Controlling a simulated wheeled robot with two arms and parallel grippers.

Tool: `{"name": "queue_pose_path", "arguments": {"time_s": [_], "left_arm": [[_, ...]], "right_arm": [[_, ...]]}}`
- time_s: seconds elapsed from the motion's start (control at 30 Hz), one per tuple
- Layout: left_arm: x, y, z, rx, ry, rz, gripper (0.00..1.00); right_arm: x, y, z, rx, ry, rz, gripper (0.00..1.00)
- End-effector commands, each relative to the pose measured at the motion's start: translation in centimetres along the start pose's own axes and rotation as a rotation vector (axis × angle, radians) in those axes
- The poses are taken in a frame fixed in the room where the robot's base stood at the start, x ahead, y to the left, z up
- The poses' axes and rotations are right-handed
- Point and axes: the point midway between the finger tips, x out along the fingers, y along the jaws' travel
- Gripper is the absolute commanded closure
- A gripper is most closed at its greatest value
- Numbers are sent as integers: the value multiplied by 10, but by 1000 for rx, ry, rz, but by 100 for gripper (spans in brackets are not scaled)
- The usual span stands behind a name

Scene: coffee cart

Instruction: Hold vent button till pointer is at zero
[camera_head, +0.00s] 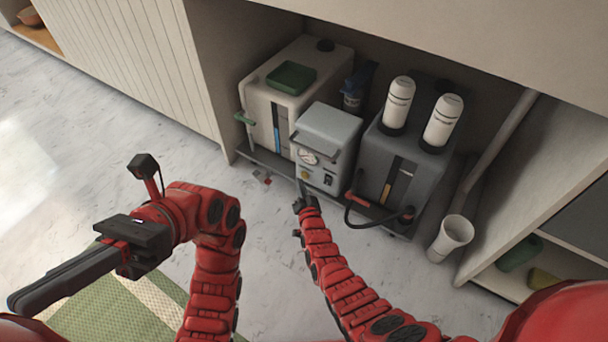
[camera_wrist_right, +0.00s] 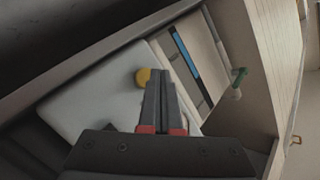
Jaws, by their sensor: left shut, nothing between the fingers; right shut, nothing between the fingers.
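The grey unit (camera_head: 323,140) stands in the alcove under the counter. Its front has a round gauge (camera_head: 308,157); its pointer is too small to read. The yellow vent button (camera_head: 305,173) is low on that front, and it also shows in the right wrist view (camera_wrist_right: 143,77). My right gripper (camera_head: 299,185) is shut and empty, its tips right by the button; I cannot tell whether they touch or press it. The shut fingers also show in the wrist view (camera_wrist_right: 160,72), partly covering the button's edge. My left gripper (camera_head: 18,302) is shut and empty, far from the unit.
A white tank (camera_head: 263,95) with a green tap (camera_head: 243,118) stands left of the unit. A dark grey unit (camera_head: 400,165) with two white cylinders and a black hose stands right. A white cup-like container (camera_head: 451,236) is on the floor. Open floor lies at left.

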Motion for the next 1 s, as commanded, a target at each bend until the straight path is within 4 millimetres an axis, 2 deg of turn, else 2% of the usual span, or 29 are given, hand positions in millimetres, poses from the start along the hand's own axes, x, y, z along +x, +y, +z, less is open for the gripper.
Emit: {"name": "queue_pose_path", "arguments": {"time_s": [0.37, 0.8, 1.0], "left_arm": [[2, 0, 2, 0, 0, 0, 100], [16, 3, 23, 0, 0, 0, 100], [18, 4, 24, 0, 0, 0, 100]], "right_arm": [[-2, -1, 2, -1, -2, 1, 100], [-30, -22, 21, 0, -5, 2, 100], [-36, -26, 26, -1, -1, 1, 100]]}}
